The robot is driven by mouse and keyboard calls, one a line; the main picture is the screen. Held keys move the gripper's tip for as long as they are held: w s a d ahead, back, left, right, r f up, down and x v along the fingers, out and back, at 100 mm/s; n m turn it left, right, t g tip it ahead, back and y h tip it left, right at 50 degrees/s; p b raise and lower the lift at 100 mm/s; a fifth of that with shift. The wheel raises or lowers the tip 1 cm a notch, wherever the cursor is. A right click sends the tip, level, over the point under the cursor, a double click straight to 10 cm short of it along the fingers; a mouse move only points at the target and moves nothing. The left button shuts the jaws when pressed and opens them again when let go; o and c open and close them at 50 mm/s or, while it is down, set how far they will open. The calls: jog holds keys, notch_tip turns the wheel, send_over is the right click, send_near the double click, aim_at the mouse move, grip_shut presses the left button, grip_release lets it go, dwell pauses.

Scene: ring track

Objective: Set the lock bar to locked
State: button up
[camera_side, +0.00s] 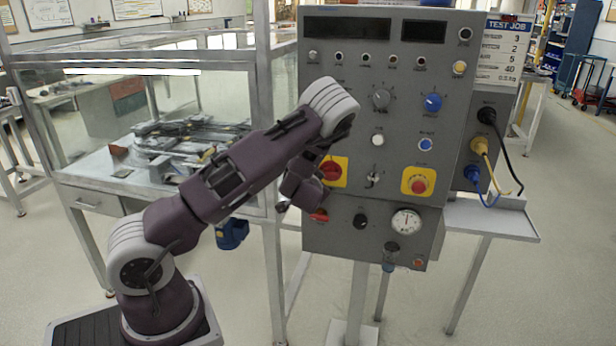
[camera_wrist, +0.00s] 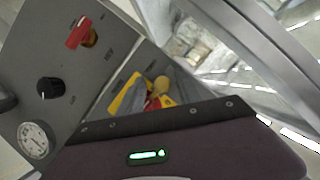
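No part is clearly marked as the lock bar, and I cannot tell which one it is. A red lever on a brass body sits at the panel's lower left in the side view (camera_side: 319,216); it also shows in the wrist view (camera_wrist: 79,32). A red rotary switch on a yellow plate (camera_side: 332,172) sits above it, partly behind my arm. In the wrist view a yellow plate with red parts (camera_wrist: 128,96) is partly cut off by my wrist. My gripper (camera_side: 284,206) is in front of the panel's left edge, near the red lever. Its fingers are mostly hidden.
The grey control panel (camera_side: 400,80) carries knobs, buttons, a pressure gauge (camera_side: 406,222) and an emergency stop (camera_side: 419,186). A black knob (camera_side: 360,221) is right of the red lever. A framed clear-walled enclosure (camera_side: 262,100) stands left of the panel, with a blue part (camera_side: 232,233) below.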

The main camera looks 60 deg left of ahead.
jog(key=v, duration=0.7)
jog(key=shift+d+r, duration=0.1)
